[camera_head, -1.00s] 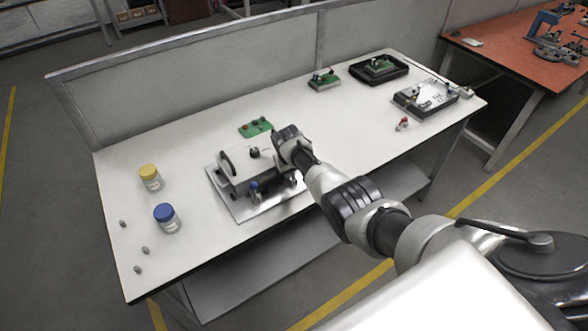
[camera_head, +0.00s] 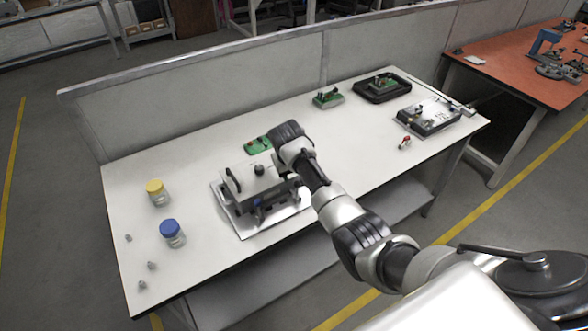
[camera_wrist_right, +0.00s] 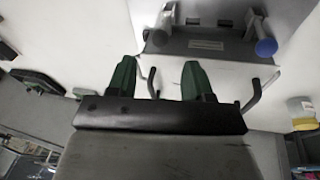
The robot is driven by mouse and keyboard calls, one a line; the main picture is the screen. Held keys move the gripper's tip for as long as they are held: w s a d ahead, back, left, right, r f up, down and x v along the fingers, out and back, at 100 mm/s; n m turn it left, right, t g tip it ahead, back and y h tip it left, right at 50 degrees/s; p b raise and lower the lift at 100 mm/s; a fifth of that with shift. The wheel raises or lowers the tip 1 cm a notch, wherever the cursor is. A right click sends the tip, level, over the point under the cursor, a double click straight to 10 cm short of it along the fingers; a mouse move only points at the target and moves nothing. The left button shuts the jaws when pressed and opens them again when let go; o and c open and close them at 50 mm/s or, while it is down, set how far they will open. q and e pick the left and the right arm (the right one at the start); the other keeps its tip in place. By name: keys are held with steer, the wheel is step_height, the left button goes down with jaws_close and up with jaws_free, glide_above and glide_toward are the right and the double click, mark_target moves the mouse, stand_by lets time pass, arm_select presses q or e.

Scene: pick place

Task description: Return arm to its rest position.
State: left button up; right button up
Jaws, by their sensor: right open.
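My right arm (camera_head: 345,212) reaches in from the lower right over the white workbench (camera_head: 205,160). Its wrist end hangs beside and above a grey fixture (camera_head: 252,182) on a metal plate (camera_head: 292,207). In the head view the fingers are hidden by the wrist. My left gripper is not in view.
Jars with a yellow lid (camera_head: 154,186) and a blue lid (camera_head: 169,227) stand on the left of the bench. Green boards (camera_head: 257,145) (camera_head: 328,98), a black tray (camera_head: 382,88) and a black-and-silver device (camera_head: 429,117) lie farther back. A low partition (camera_head: 215,95) runs along the back edge.

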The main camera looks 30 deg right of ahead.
steer(key=shift+r, duration=0.3)
steer(key=s+a+f+n+y, duration=0.1)
steer(key=s+a+f, duration=0.2)
steer(key=s, duration=0.7)
steer(key=s+a+f+n, duration=0.1)
steer(key=s+a+f, duration=0.2)
steer(key=s, duration=0.7)
steer(key=s+a+r+n+t+y, duration=0.15)
steer(key=s+r, duration=0.25)
steer(key=s, duration=0.5)
steer(key=s+a+r+m, duration=0.1)
steer(key=s+a+r, duration=0.15)
steer(key=s, duration=0.65)
step_height(320, 180, down, 26)
steer(key=r+g+b, duration=0.1)
steer(key=b, duration=0.1)
steer(key=s+d+f+g+b, duration=0.1)
steer(key=s+d+f, duration=0.2)
steer(key=s+f, duration=1.3)
step_height(320, 180, down, 4)
steer(key=shift+s+d+r+n, duration=0.15)
steer(key=shift+s+n, duration=0.1)
steer(key=shift+n, duration=0.2)
